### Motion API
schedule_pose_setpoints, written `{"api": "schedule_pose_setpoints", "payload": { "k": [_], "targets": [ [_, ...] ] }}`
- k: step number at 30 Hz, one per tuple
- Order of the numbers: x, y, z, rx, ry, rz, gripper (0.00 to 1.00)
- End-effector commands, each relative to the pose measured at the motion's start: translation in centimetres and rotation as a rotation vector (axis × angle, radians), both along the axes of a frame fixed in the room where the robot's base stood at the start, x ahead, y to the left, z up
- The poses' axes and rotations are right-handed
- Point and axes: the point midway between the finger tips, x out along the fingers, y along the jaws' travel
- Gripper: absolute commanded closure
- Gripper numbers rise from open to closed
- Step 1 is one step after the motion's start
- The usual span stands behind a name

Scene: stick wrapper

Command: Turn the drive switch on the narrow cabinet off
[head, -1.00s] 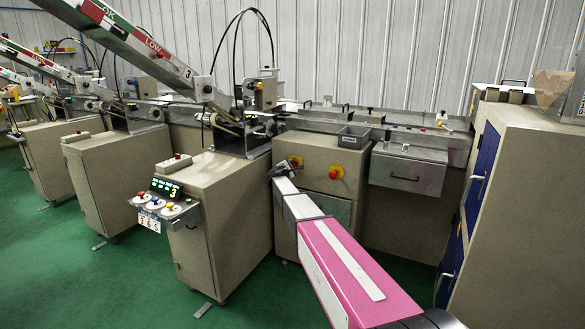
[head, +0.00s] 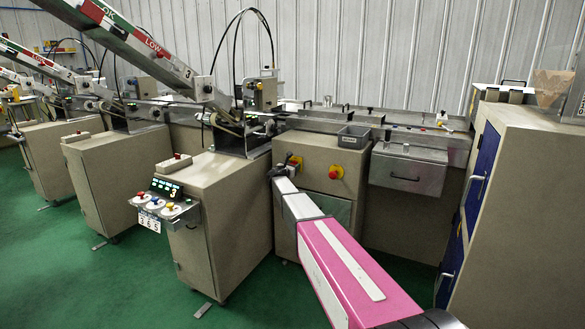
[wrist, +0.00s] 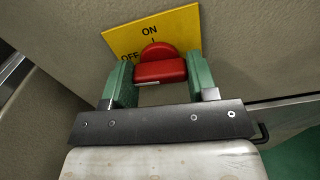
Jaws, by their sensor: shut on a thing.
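The drive switch is a red knob (wrist: 158,68) on a yellow plate (wrist: 181,24) marked ON and OFF. In the wrist view the knob sits between the two green fingers of my gripper (wrist: 160,82), which are shut on its sides. A short black line on the plate runs between the knob's top and the word ON; OFF is to the lower left, partly hidden by a finger. In the head view my gripper (head: 289,168) is at the front of the narrow cabinet (head: 315,208) and covers most of the switch.
A red stop button (head: 336,172) on a yellow base is just right of my gripper on the same cabinet. A grey bin (head: 354,137) rests above it. A control panel with coloured buttons (head: 165,205) stands to the left. Green floor (head: 110,285) is clear at the lower left.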

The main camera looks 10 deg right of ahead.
Motion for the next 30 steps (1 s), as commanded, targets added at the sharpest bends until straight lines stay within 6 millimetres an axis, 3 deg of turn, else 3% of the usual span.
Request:
{"api": "schedule_pose_setpoints", "payload": {
  "k": [24, 25, 27, 30],
  "targets": [
    [-0.11, 0.04, -0.11, -0.098, 0.074, 0.000, 0.71],
    [-0.11, 0.04, -0.11, -0.098, 0.074, 0.000, 0.40],
    [-0.09, 0.04, -0.11, -0.098, 0.073, 0.000, 0.21],
    [-0.08, 0.03, -0.07, -0.098, 0.073, 0.000, 0.21]
  ]
}}
